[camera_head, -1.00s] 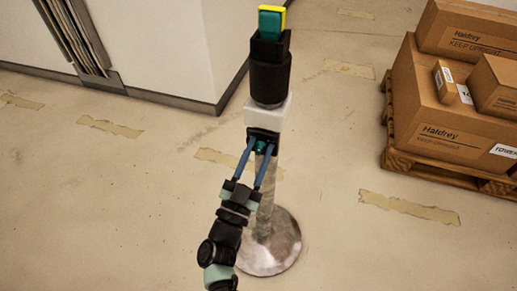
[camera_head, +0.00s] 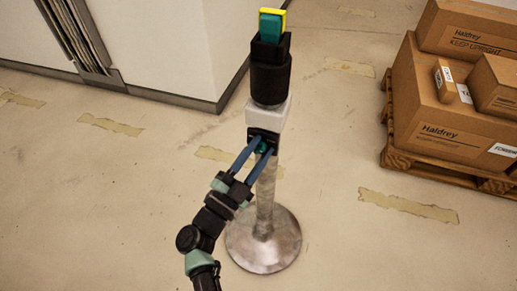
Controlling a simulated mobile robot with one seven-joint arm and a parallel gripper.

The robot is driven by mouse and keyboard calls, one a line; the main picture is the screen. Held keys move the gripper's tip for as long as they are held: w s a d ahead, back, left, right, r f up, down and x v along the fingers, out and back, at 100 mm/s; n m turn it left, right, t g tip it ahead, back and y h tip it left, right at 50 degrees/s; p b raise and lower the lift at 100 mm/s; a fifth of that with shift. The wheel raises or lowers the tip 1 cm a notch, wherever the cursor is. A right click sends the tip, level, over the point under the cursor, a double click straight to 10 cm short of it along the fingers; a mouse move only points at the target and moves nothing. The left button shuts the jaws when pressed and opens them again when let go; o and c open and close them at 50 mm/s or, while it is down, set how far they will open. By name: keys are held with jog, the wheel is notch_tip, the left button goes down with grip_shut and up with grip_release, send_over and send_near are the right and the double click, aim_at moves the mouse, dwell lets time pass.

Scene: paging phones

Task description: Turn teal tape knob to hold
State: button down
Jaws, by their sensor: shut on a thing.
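A small teal knob (camera_head: 262,147) sits on the dark front panel (camera_head: 264,135) of a unit on a metal stand. My gripper (camera_head: 261,151) reaches it from below left, with its two blue fingers shut on the knob. The fingers hide part of the knob, and I cannot read its setting or any marks around it. A larger teal block (camera_head: 270,27) with a yellow piece (camera_head: 283,13) behind it stands at the top of the unit.
The unit rests on a pole with a round metal base (camera_head: 264,243). Cardboard boxes (camera_head: 440,115) stand on a wooden pallet (camera_head: 440,165) at the right. A white cabinet (camera_head: 160,45) is at the back left. The floor around the stand is clear.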

dwell(0.3)
jog(key=c, duration=0.5)
grip_release()
jog(key=p+v, duration=0.1)
jog(key=v, duration=1.2)
jog(key=shift+p, duration=0.35)
